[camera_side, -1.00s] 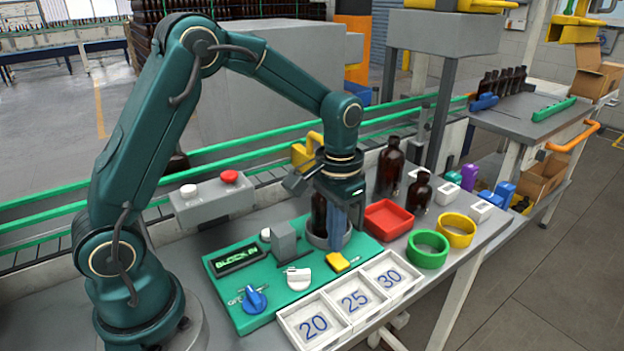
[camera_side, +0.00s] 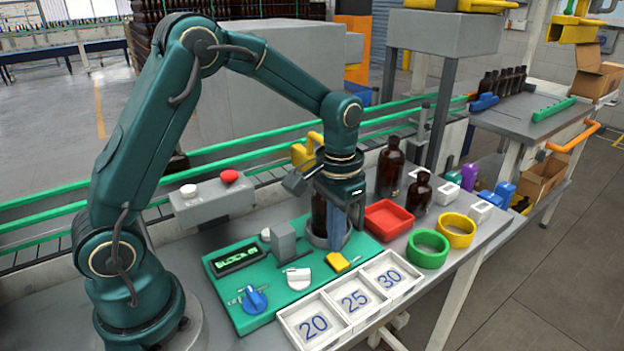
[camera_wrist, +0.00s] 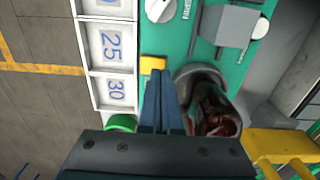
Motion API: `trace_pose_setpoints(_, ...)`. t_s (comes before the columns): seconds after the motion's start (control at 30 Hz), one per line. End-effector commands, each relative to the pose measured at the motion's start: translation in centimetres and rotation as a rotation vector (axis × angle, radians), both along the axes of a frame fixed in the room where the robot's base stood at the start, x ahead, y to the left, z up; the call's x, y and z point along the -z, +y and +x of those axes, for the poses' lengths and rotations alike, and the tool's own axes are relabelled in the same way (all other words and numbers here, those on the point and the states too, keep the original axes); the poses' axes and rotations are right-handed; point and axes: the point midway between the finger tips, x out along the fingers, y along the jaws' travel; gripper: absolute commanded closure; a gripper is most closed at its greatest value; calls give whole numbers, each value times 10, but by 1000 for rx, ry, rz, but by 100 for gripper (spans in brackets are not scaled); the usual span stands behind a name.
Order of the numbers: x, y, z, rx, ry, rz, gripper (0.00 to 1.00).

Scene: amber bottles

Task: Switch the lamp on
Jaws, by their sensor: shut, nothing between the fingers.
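On the green panel (camera_side: 262,312), a yellow switch (camera_side: 339,262) sits near the front right edge; it also shows in the wrist view (camera_wrist: 153,63). My gripper (camera_side: 346,240) is shut and empty, pointing down just behind the yellow switch. In the wrist view its blue fingertips (camera_wrist: 158,76) are together right beside the switch; whether they touch it I cannot tell. An amber bottle (camera_side: 319,211) stands in a grey round holder (camera_wrist: 184,75) beside the fingers, partly hidden by my gripper. I cannot tell which part is the lamp, or whether it is lit.
The panel also carries a lettered display (camera_side: 240,258), a blue knob (camera_side: 254,299), a white knob (camera_side: 298,279) and a grey block (camera_side: 284,240). A numbered white tray (camera_side: 330,327) lies in front. A red tray (camera_side: 388,219), green ring (camera_side: 428,249) and amber bottles (camera_side: 390,168) stand right.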

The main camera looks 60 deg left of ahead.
Motion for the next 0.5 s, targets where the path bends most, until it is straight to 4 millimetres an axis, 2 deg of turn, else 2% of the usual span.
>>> trace_pose_setpoints(0.5, 3, 0, 0, 0, 0, 0, 100)
